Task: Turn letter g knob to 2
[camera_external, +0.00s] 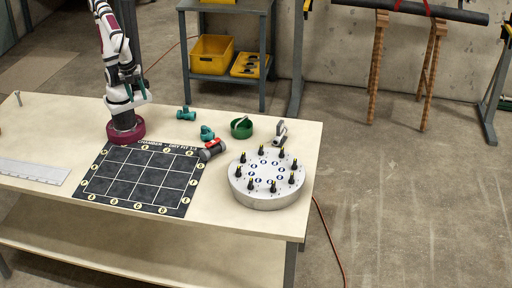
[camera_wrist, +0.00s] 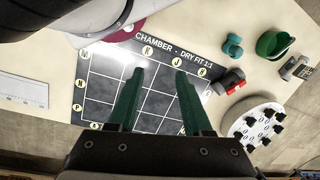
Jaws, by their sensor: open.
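A round light-grey disc (camera_external: 267,202) carries a ring of several black knobs with yellow marks, with blue-and-white round labels inside the ring. It stands at the right end of the table and shows at the right of the wrist view (camera_wrist: 239,116). The letters on the knobs are too small to read, so I cannot tell which is g. My gripper (camera_wrist: 157,72) is open and empty, its two green fingers apart above the black grid mat. In the external view my gripper (camera_external: 128,90) hangs above my base, well left of the disc.
The black mat (camera_external: 119,181) with lettered circles covers the table's middle. A ruler (camera_external: 33,171) lies at left.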

